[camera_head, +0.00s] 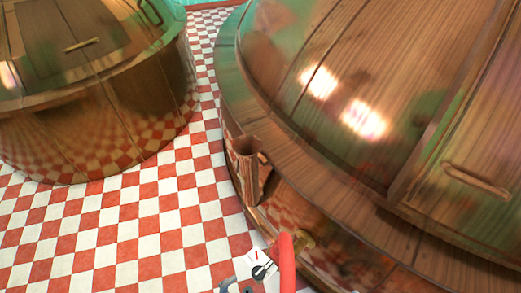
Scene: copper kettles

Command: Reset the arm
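No arm or gripper of mine can be clearly made out in the head view. A large copper kettle (330,120) with a wood-like, shiny surface fills the right side. A second, similar kettle (95,125) stands at the upper left. A small white plate (257,268) with black and red marks is just left of the red part. The bottom edge of the picture cuts these parts off.
A red and white checkered floor (120,225) lies open at the lower left and runs between the kettles. A short upright pipe-like piece (246,165) stands at the right kettle's rim. A handle (476,180) is on that kettle's hatch.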

